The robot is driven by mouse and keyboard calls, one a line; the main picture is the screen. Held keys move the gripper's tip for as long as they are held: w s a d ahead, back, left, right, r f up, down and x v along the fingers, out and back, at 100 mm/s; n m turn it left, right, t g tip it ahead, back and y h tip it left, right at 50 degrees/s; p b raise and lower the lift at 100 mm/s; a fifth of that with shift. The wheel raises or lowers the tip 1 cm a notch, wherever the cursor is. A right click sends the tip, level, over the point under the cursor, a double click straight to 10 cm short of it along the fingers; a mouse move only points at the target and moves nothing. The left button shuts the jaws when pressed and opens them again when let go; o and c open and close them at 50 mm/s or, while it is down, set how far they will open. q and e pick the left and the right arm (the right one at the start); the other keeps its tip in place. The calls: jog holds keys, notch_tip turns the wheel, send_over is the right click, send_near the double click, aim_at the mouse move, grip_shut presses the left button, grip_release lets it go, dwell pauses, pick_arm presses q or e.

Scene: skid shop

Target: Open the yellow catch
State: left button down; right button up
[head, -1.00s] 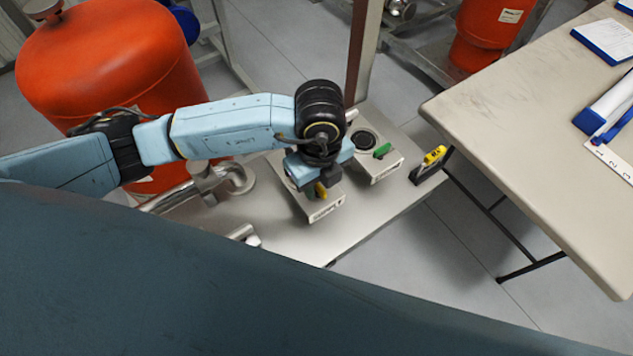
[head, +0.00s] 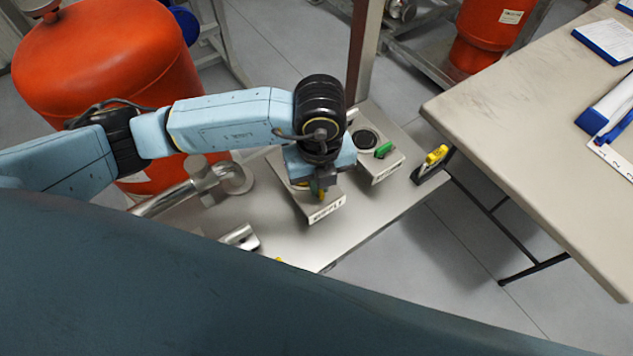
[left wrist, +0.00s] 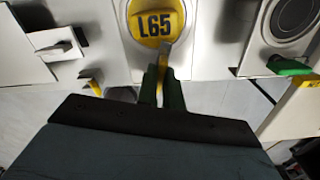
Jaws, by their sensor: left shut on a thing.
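The yellow catch (head: 322,196) is on the front of a pale box (head: 328,212) with a printed label, on the steel skid plate. My left gripper (head: 319,187) is over it from above and hides most of it in the head view. How far the catch has turned cannot be told. My right gripper is out of view.
A similar box with a green catch (head: 384,150) stands close to the right. A yellow-topped block (head: 436,155) is at the plate's right edge. A metal pipe (head: 180,190) and orange tank (head: 95,70) are left. A table (head: 530,130) is right.

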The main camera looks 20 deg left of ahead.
pick_arm(q)
jog(key=shift+f+m+b, duration=0.1)
jog(key=shift+m+b, duration=0.45)
jog(key=shift+m, duration=0.35)
jog(key=shift+m+b, duration=0.35)
jog(key=shift+m, duration=0.55)
jog(key=shift+m+b, duration=0.65)
jog(key=shift+m, duration=0.15)
jog(key=shift+m+b, duration=0.4)
jog(key=shift+m, duration=0.5)
